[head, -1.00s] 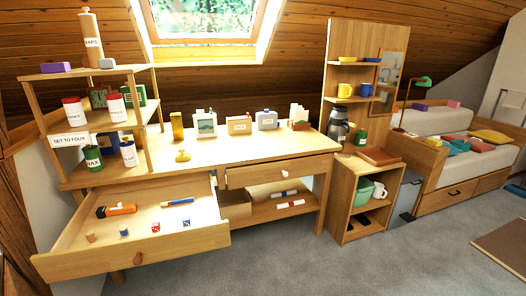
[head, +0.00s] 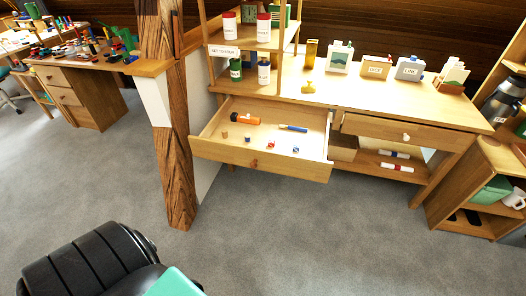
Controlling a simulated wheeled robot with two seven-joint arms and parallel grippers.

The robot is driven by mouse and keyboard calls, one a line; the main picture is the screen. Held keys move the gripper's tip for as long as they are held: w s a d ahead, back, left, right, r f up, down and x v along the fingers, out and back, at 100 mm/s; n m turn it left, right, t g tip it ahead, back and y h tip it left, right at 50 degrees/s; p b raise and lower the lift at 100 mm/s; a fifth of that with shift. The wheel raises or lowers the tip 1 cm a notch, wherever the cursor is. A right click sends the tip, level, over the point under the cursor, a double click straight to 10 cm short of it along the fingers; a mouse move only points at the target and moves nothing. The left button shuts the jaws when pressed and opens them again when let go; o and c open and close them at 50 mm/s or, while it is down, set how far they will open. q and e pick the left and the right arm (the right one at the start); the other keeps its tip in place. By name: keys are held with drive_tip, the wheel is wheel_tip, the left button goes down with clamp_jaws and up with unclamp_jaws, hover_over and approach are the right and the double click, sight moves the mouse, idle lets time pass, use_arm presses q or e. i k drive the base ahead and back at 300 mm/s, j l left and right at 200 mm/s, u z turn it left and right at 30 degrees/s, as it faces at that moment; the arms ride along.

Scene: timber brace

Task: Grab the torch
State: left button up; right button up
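The torch (head: 246,119), orange with a black end, lies in the open left drawer (head: 257,160) of the wooden desk in the head view. A blue pen-like item (head: 293,128) lies to its right, and small corks and dice lie in front of it. Nothing covers the torch. Neither of my grippers shows in the head view.
A timber post (head: 177,130) stands left of the drawer. A shelf unit with jars (head: 229,22) rises above the drawer's back. Grey carpet (head: 300,230) in front of the desk is clear.

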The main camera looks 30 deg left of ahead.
sight(235, 117)
drive_tip(key=u, duration=1.25)
drive_tip(key=i+z, duration=0.1)
drive_tip(key=i, duration=0.2)
